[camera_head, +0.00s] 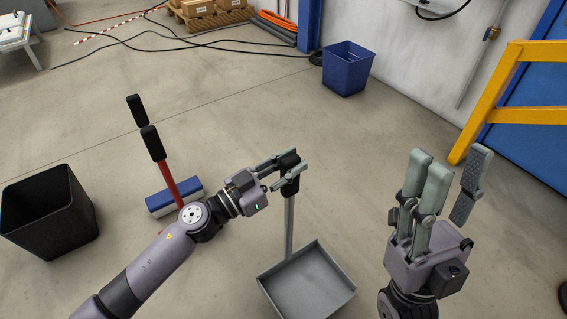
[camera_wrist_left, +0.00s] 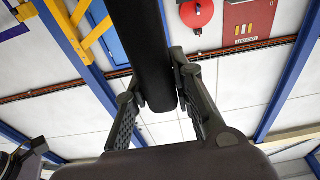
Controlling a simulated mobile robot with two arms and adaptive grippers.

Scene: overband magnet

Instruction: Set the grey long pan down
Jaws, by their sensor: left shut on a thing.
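The grey long pan (camera_head: 306,284) has an open square tray, a long upright grey handle and a black grip at its top. My left gripper (camera_head: 283,172) is shut on the black grip. In the left wrist view the black grip (camera_wrist_left: 146,45) runs between the two fingers (camera_wrist_left: 158,92). The tray hangs or rests low near the floor; I cannot tell if it touches. My right gripper (camera_head: 440,185) is open and empty, to the right of the pan.
A black bin (camera_head: 48,212) stands at the left. A red-handled magnet tool with a blue and white base (camera_head: 174,196) stands left of the pan. A blue bin (camera_head: 346,69) and a yellow rail (camera_head: 487,105) are farther back. Floor between is clear; cables lie behind.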

